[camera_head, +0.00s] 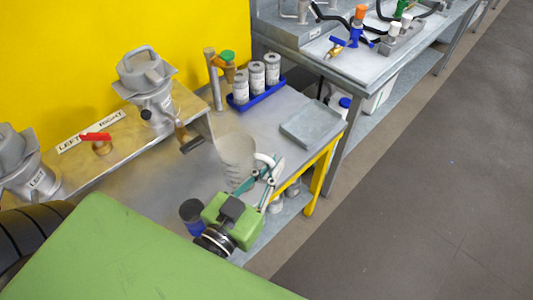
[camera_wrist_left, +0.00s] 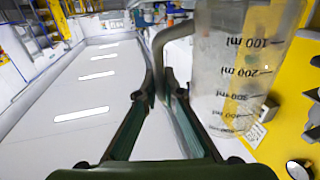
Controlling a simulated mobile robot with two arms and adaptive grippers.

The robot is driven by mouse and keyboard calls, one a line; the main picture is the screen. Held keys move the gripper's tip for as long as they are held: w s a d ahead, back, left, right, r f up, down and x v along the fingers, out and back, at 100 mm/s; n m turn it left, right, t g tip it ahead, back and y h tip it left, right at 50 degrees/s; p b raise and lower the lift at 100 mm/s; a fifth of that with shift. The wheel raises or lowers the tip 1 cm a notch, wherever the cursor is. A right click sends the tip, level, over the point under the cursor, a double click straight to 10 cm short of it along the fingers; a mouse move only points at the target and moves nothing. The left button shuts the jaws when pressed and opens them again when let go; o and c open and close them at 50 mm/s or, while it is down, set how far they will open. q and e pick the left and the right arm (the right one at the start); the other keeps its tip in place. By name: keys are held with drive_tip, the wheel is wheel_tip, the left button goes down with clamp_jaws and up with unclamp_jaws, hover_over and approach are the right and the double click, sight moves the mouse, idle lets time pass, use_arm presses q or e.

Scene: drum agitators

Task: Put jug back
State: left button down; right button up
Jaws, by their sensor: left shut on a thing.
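The jug (camera_head: 237,155) is a translucent grey measuring cup with a handle, upright over the middle of the steel table in the head view. I cannot tell whether the jug's base touches the table. My right gripper is not in view.
A grey square tray (camera_head: 313,124) lies on the right of the steel table (camera_head: 275,108). A blue rack (camera_head: 257,93) with grey bottles stands behind. Bare tabletop lies between.

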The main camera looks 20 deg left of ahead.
use_arm(q)
drive_tip(key=w+d+f+h+p, duration=0.1)
drive_tip(key=w+d+f+p, duration=0.1)
drive_tip(key=w, duration=0.9)
drive_tip(key=shift+m, duration=0.3)
drive_tip(key=shift+w+a+f, duration=0.1)
drive_tip(key=shift+w+f, duration=0.55)
drive_tip(key=shift+f, duration=0.85)
drive_tip(key=shift+w+a+f, duration=0.1)
drive_tip(key=shift+w+f, duration=0.6)
drive_tip(key=shift+f, duration=0.85)
drive_tip(key=shift+w+a+f, duration=0.1)
drive_tip(key=shift+w+f, duration=0.55)
drive_tip(key=shift+f, duration=0.85)
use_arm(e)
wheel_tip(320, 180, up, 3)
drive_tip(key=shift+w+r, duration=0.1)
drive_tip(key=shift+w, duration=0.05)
use_arm(q)
drive_tip(key=shift+f, duration=0.1)
drive_tip(key=c, duration=2.2)
unclamp_jaws()
drive_tip(key=shift+o, duration=0.2)
